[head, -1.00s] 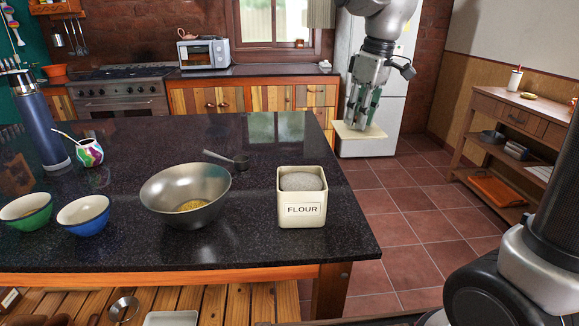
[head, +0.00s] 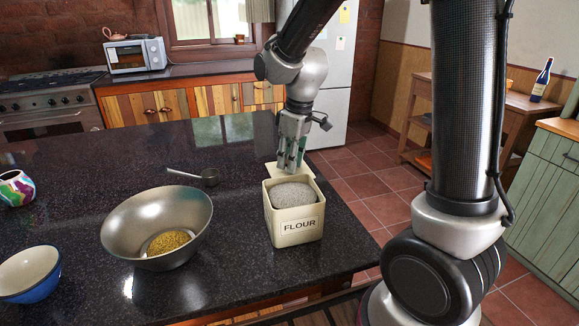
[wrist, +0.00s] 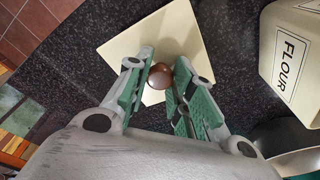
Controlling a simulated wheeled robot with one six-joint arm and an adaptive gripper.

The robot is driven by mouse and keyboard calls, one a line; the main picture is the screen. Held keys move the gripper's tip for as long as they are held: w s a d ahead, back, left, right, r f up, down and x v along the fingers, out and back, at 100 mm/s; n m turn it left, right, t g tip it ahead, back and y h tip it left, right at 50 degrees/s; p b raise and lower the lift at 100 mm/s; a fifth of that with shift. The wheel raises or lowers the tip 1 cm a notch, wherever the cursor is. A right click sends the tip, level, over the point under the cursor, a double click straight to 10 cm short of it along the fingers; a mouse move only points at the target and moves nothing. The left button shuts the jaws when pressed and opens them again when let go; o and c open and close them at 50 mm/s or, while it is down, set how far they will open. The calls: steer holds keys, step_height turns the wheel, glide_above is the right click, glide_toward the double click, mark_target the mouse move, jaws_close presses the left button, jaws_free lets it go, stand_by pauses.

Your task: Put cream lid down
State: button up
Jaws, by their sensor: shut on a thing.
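The cream lid (wrist: 183,32) is a flat square plate with a round brown knob (wrist: 160,76). My gripper (wrist: 160,80) is shut on the knob, with one green-padded finger on each side. In the head view the lid (head: 306,171) shows just behind the flour canister, under my gripper (head: 290,168), and is partly hidden by it. The cream canister (head: 297,230), labelled FLOUR, stands open on the dark counter, full of grey-looking flour (head: 292,194). In the wrist view the lid is over the dark counter, apart from the canister (wrist: 291,50). I cannot tell whether it touches the counter.
A metal bowl (head: 122,215) with yellow grain stands left of the canister. A blue bowl (head: 28,284) and a colourful cup (head: 15,188) are at the left. The counter's (head: 120,160) back middle is clear.

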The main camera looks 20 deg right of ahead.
mark_target(297, 171)
steer(key=shift+f, duration=1.05)
steer(key=shift+f, duration=0.1)
steer(key=o, duration=1)
step_height(297, 171, up, 12)
steer(key=s+d, duration=0.1)
steer(key=d, duration=0.1)
steer(key=s+d+m+t, duration=0.1)
steer(key=s+d+m, duration=0.2)
steer(key=s, duration=0.4)
steer(key=s+d+r+m+t, duration=0.1)
steer(key=s+d+m, duration=0.2)
steer(key=s+d, duration=0.2)
steer(key=s+d+r+m+t+h, duration=0.1)
steer(key=s+d+m, duration=0.2)
steer(key=s, duration=0.6)
steer(key=shift+d+r, duration=0.2)
steer(key=shift+d, duration=0.7)
